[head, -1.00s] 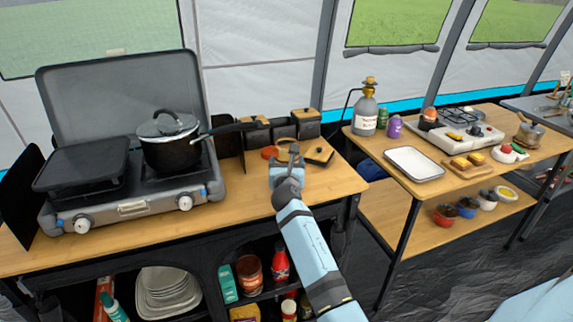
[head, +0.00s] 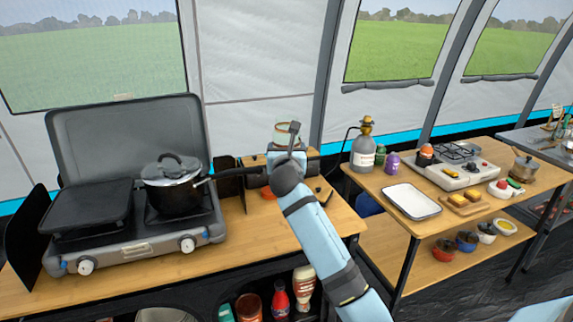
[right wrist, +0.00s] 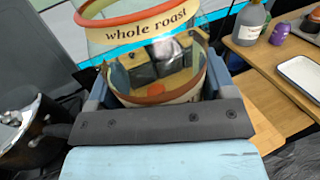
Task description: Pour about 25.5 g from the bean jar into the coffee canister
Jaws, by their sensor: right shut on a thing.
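My right gripper (head: 288,160) is shut on the bean jar (head: 287,133), a clear glass jar with a tan rim, held raised above the back of the stove table. In the right wrist view the jar (right wrist: 150,35) has a "whole roast" label and sits between the fingers; its contents cannot be made out. Dark square canisters with wooden tops stand behind my gripper, and one dark canister (head: 256,178) shows left of it. Which is the coffee canister cannot be told. An orange-red round piece (head: 268,194) lies on the table. My left gripper is not in view.
A camp stove (head: 140,250) with a lidded black pot (head: 172,188) stands left; the pot's handle reaches toward the canisters. A second table on the right holds a grey bottle (head: 363,150) and a white tray (head: 411,201). The stove table's front right is clear.

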